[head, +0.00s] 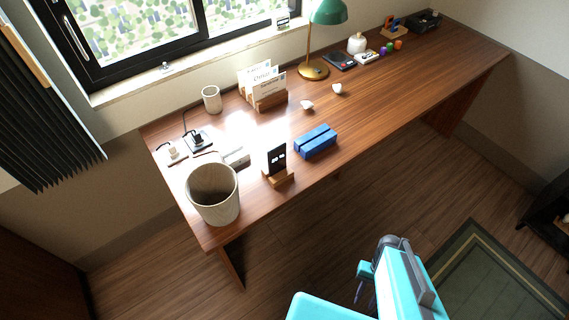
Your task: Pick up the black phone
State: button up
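A black phone (276,157) with a lit screen stands upright, leaning on a small wooden stand (280,180) near the front edge of the desk, toward its left end. It is between a large ribbed bin and a blue block. My cyan arm (398,285) is at the bottom of the head view, in front of the desk and well apart from the phone. What seems to be my gripper (364,290) is small and partly hidden by the arm; its fingers cannot be made out clearly.
The ribbed bin (213,194) stands close left of the phone, the blue block (316,141) close right. A white box (235,156) lies behind. A card holder (268,97), lamp (313,69) and flat black device (339,60) stand farther back. The desk's (405,85) right-middle surface is clear.

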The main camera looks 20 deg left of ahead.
aim_at(276, 155)
jog(key=z, duration=0.65)
jog(key=k, duration=0.6)
jog(key=u, duration=3.75)
jog(key=i, duration=0.1)
jog(key=z, duration=2.3)
jog(key=i, duration=0.45)
jog(key=u, duration=0.05)
